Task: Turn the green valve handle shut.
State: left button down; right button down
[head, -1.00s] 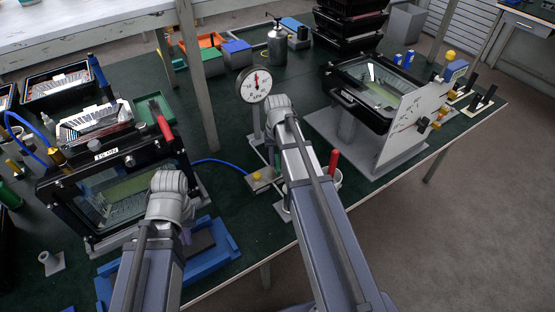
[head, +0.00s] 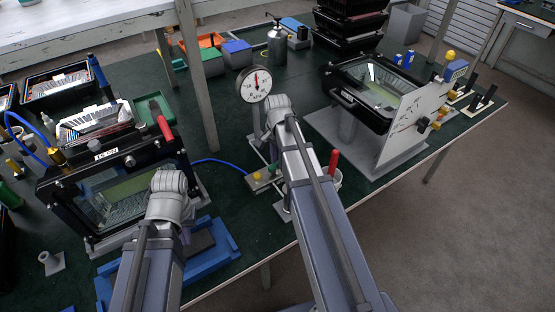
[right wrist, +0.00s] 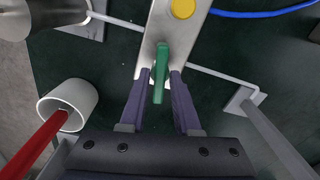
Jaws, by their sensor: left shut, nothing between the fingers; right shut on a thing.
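The green valve handle (right wrist: 160,72) stands out from a pale metal valve block (right wrist: 152,40) with a round yellow knob (right wrist: 183,8).
A round dial gauge (head: 254,84) stands behind the block, and a blue hose (head: 215,161) runs to the block. A white cup with a red-handled tool (right wrist: 68,104) stands close to my right gripper. A black-framed housing (head: 125,190) stands at left, another (head: 370,90) at right.

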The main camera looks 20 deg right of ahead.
aim_at(277, 162)
jog(key=shift+m, duration=1.1)
jog(key=c, duration=0.8)
grip_release()
jog(key=shift+c, duration=0.2)
jog(key=shift+r, duration=0.1)
notch_tip(277, 162, up, 8)
jog(key=p, duration=0.8)
pick_arm(q)
notch_tip(277, 162, up, 8)
jog(key=shift+f, duration=0.15)
pick_arm(e)
jog(key=shift+f, duration=0.2)
